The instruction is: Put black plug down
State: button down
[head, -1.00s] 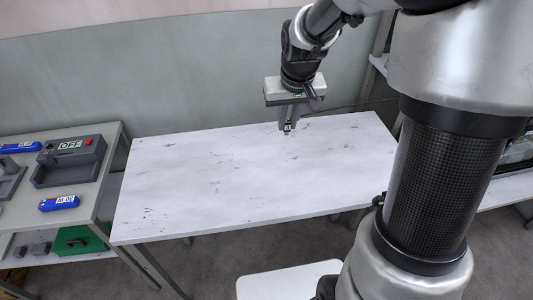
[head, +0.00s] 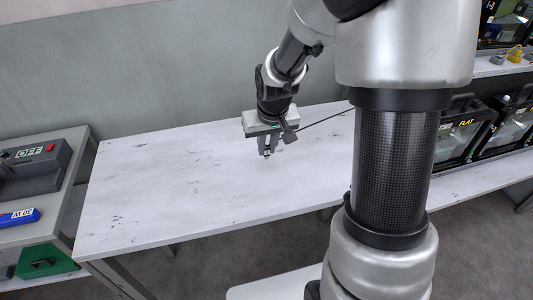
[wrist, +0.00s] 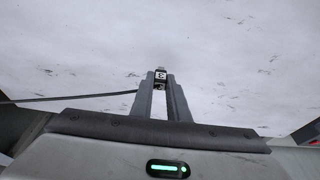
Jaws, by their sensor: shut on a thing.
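My gripper (head: 267,153) is over the white, scuffed table (head: 165,190), near its back right part. In the wrist view my gripper (wrist: 161,80) is shut on the black plug (wrist: 161,76), which has a white label with a dark mark. A dark cable runs from between the fingers off to the left in the wrist view, and to the right in the head view. The plug is held at the fingertips, close above the table; I cannot tell whether it touches. In the head view the plug is tiny and mostly hidden by the fingers.
The white table top is bare around my gripper. At left a grey bench holds a box marked OFF (head: 35,165) and a blue block (head: 19,217). At right a shelf holds black floodlight housings (head: 462,130), one labelled FLAT. A green box (head: 46,262) sits low at left.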

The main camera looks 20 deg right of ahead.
jog(key=shift+f, duration=1.2)
jog(key=shift+f+b, duration=0.25)
jog(key=shift+b, duration=0.05)
jog(key=c, duration=1.7)
grip_release()
jog(key=shift+r, duration=0.1)
